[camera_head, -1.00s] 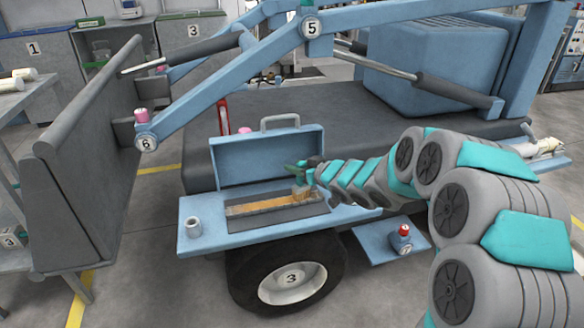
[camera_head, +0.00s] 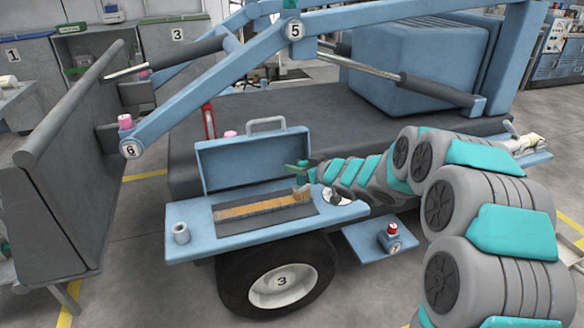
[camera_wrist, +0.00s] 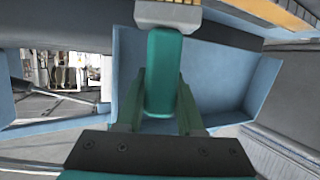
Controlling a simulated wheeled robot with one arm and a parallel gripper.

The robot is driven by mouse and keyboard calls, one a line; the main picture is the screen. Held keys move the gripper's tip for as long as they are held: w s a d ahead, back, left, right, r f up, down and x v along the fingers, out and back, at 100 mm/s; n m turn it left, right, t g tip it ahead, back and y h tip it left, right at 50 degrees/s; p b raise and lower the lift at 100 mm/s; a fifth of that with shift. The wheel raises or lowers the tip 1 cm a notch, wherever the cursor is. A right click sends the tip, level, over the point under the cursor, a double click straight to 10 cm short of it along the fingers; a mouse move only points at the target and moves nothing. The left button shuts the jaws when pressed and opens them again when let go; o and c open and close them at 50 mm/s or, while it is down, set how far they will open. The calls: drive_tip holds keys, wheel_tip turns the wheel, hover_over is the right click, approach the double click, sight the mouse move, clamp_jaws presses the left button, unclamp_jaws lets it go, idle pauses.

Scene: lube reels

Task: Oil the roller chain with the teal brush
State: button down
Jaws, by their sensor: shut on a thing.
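The teal brush (camera_head: 302,170) is in my gripper (camera_head: 310,170), over the right end of the open blue box. In the wrist view, the fingers of my gripper (camera_wrist: 160,85) are shut on the teal handle (camera_wrist: 163,60), with the pale brush head (camera_wrist: 168,14) beyond. A bit of the golden strip (camera_wrist: 285,14) shows at upper right.
The raised blue lid (camera_head: 253,160) stands behind the tray. A grey cup (camera_head: 181,233) sits on the left of the blue shelf (camera_head: 205,247). A red-capped bottle (camera_head: 392,236) stands on a lower step. A blue boom (camera_head: 220,85) crosses above, left of my arm.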

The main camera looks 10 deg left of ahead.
drive_tip(key=shift+w, duration=0.1)
wheel_tip(320, 180, up, 7)
idle(0.9)
drive_tip(key=s+d+m+t+h, duration=0.2)
drive_tip(key=d+m+h, duration=0.1)
drive_tip(key=d, duration=1.2)
drive_tip(key=s+d+m+t+h, duration=0.2)
drive_tip(key=d+m+h, duration=0.1)
drive_tip(key=d, duration=1.2)
drive_tip(key=shift+s+d+m+t+h, duration=0.25)
drive_tip(key=shift+s+m+t+h, duration=0.15)
drive_tip(key=shift+h, duration=0.1)
drive_tip(key=shift+w+r, duration=0.1)
drive_tip(key=shift+r, duration=0.1)
drive_tip(key=shift+a+f, duration=0.1)
